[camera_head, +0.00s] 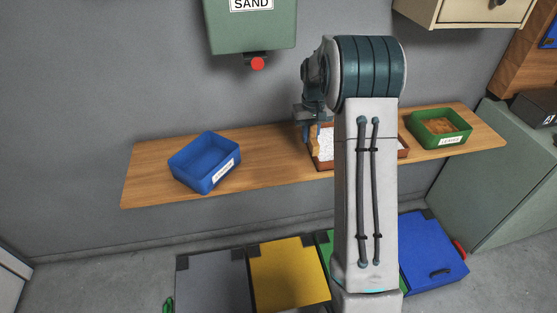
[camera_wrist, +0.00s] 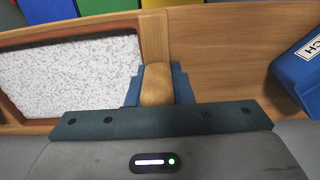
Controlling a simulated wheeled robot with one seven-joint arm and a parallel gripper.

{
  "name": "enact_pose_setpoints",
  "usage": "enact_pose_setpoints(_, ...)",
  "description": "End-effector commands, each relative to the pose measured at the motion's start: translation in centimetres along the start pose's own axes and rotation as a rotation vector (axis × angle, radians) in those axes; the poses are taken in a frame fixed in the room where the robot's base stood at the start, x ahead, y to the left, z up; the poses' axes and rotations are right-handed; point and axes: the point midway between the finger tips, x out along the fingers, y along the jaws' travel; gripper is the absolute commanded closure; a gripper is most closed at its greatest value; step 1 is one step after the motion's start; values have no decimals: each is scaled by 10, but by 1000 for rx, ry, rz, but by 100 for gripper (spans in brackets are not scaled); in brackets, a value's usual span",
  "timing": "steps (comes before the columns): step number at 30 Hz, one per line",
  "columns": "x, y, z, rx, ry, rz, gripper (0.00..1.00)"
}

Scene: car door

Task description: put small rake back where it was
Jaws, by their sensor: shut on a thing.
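My gripper (camera_head: 308,112) is above the wooden shelf, at the left end of a wood-framed tray of white sand (camera_head: 325,145). In the wrist view, my gripper's blue fingers (camera_wrist: 158,85) are shut on a tan wooden piece (camera_wrist: 157,86), which appears to be the small rake. The piece also shows below the fingers in the head view (camera_head: 314,134). The rake's teeth are hidden. My arm covers the middle of the tray in the head view.
A blue bin (camera_head: 205,161) stands on the wooden shelf (camera_head: 145,180) at left, and a green leaf bin (camera_head: 440,128) at right. A green sand dispenser (camera_head: 250,28) hangs above. Grey, yellow, green and blue lidded boxes (camera_head: 288,270) sit below. The shelf is clear between blue bin and tray.

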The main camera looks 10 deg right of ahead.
Motion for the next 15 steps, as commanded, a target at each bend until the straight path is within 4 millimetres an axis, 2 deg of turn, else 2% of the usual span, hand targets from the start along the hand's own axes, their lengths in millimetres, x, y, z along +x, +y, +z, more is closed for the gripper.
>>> enact_pose_setpoints(1,7,-14,-3,-8,-6,-1,100)
enact_pose_setpoints(3,17,-30,-8,-9,-5,-1,100)
enact_pose_setpoints(9,43,-71,-20,-6,-4,0,100)
enact_pose_setpoints(15,56,-90,-27,-3,-2,0,100)
